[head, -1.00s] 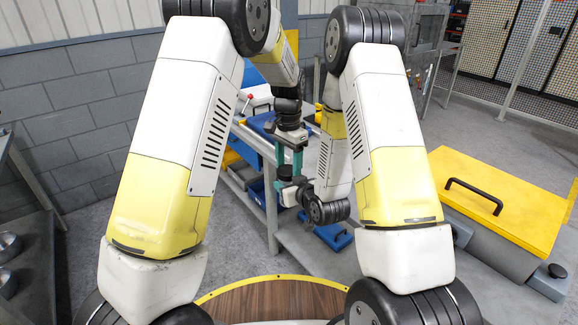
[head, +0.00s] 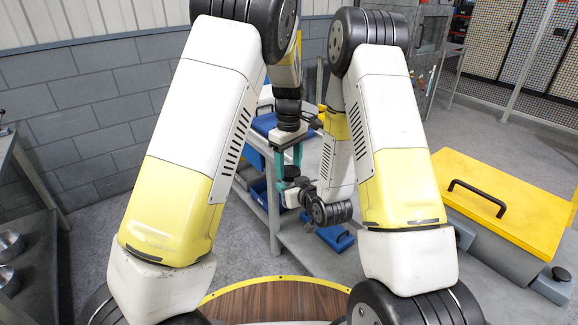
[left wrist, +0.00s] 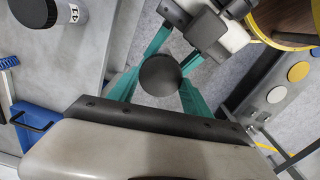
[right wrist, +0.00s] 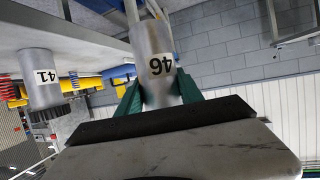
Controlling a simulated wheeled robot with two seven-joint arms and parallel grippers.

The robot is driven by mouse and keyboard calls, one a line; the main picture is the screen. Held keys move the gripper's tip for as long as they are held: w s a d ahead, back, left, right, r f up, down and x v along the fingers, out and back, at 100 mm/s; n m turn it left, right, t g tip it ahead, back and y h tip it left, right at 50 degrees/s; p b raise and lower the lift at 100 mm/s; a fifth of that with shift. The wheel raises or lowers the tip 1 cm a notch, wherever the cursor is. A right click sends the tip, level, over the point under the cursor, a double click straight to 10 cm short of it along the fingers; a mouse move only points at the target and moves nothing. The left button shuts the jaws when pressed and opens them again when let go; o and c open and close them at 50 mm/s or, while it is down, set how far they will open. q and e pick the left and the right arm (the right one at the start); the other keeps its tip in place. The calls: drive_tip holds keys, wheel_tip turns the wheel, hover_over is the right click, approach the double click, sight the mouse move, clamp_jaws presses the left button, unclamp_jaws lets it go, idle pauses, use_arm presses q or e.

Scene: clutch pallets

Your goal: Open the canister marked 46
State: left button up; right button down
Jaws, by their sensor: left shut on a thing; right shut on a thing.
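The canister marked 46 (right wrist: 158,50) is a silver cylinder in the right wrist view, its label upside down in that picture. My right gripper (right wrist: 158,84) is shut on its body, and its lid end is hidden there. The dark round lid (left wrist: 160,75) shows between teal fingers in the left wrist view, and small in the head view (head: 291,172). My left gripper (head: 289,163) points down from above with its fingers around this lid and is shut on it. I cannot tell whether the lid still touches the canister.
The canister marked 41 (right wrist: 42,80), with a dark lid, stands on the grey bench beside the grippers; it also shows in the left wrist view (left wrist: 68,14). A blue tray (left wrist: 35,125) is near it. A yellow-lidded box (head: 505,200) stands at right.

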use_arm(q)
drive_tip(key=shift+w+d+r, duration=0.1)
drive_tip(key=shift+r, duration=0.2)
drive_tip(key=shift+r, duration=0.8)
idle(0.3)
